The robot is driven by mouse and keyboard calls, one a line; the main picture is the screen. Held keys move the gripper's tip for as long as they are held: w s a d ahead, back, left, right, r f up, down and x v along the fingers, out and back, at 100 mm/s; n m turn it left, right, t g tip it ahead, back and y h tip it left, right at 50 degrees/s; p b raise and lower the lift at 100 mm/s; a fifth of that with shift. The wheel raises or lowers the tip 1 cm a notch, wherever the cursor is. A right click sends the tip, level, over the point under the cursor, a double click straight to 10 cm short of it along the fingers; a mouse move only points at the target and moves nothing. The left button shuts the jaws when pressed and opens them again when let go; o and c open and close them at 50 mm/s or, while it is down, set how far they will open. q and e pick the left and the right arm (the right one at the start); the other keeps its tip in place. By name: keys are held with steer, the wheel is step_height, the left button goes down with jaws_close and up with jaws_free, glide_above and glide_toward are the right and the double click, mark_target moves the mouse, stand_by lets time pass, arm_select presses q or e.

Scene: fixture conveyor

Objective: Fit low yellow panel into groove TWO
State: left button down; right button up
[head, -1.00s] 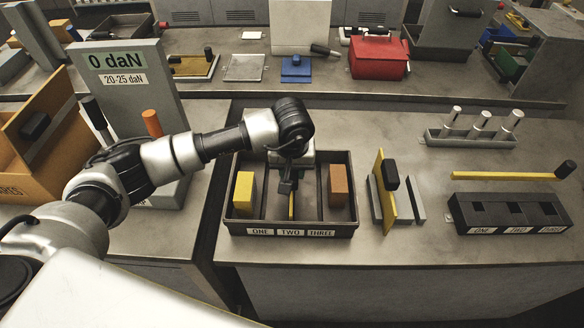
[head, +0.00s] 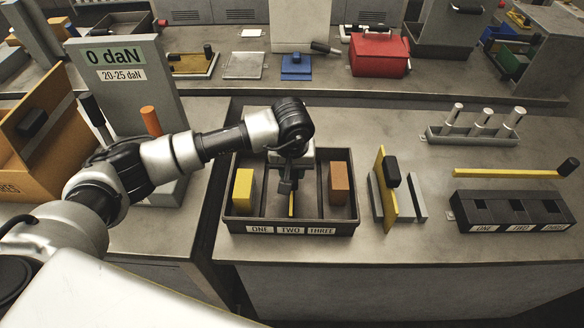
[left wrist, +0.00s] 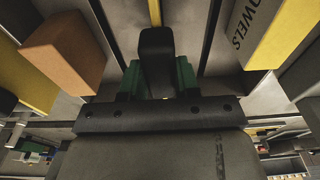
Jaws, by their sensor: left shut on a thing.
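A dark tray (head: 342,229) carries the labels ONE, TWO and THREE along its front. Dark strips run along its floor in line with ONE and THREE. My left gripper (head: 287,186) is inside the tray above TWO, shut on the black handle (left wrist: 157,58) of a low yellow panel (head: 291,206). The panel shows as a thin upright yellow strip in line with TWO, and its edge shows in the left wrist view (left wrist: 155,12). The gripper hides most of it, so I cannot tell whether its lower edge sits in the groove. My right gripper is not in view.
A yellow block (head: 243,188) and an orange-brown block (head: 338,184) stand in the tray either side. To the right, another yellow panel (head: 382,184) stands in a grey holder (head: 418,200). A black slotted block (head: 505,212) lies farther right, with bare bench in front.

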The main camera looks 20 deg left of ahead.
arm_select(q)
steer(key=c, duration=0.7)
jaws_free()
steer(key=shift+c, duration=0.2)
steer(key=shift+r, duration=0.1)
